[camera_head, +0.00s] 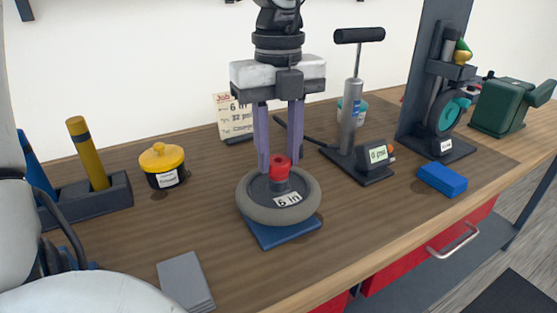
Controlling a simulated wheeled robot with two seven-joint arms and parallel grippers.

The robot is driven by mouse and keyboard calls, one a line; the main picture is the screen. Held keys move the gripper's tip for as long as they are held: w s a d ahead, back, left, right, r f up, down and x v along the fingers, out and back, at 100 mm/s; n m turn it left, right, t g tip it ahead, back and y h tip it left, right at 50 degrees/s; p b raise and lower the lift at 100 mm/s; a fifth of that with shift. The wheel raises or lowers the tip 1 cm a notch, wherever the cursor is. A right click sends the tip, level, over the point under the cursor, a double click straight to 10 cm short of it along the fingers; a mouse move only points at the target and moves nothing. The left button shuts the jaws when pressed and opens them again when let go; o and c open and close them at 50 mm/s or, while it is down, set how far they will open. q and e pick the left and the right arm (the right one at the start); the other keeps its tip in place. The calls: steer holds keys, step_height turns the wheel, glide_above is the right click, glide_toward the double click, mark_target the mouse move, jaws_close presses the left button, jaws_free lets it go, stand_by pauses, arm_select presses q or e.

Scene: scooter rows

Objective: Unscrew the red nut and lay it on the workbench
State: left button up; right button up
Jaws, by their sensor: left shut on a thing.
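The red nut (280,167) sits on the dark hub at the middle of a grey-rimmed wheel (258,207), which has a "6 in" label. The wheel lies flat on a blue base plate (284,236) on the workbench (120,235). My left gripper (279,163) points straight down above the wheel. Its two purple fingers stand on either side of the red nut and are shut on it. The lower part of the nut is partly hidden by the hub and fingers. My right gripper is not in view.
A hand pump (351,120) with a gauge stands right of the wheel; a blue block (442,179) lies farther right. A yellow-lidded pot (163,166) and a tool holder (91,199) stand left. Grey plates (184,283) lie at front left. Bench between them is clear.

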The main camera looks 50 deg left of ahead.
arm_select(q)
steer(key=n+b, duration=0.1)
steer(key=n, duration=0.1)
steer(key=shift+f+n, duration=0.15)
steer(key=shift+n, duration=0.25)
steer(key=n, duration=0.3)
steer(key=shift+b, duration=0.3)
steer(key=n, duration=0.6)
steer(key=shift+n+b, duration=0.3)
steer(key=shift+b, duration=0.1)
steer(key=shift+s, duration=0.1)
steer(key=o, duration=1.1)
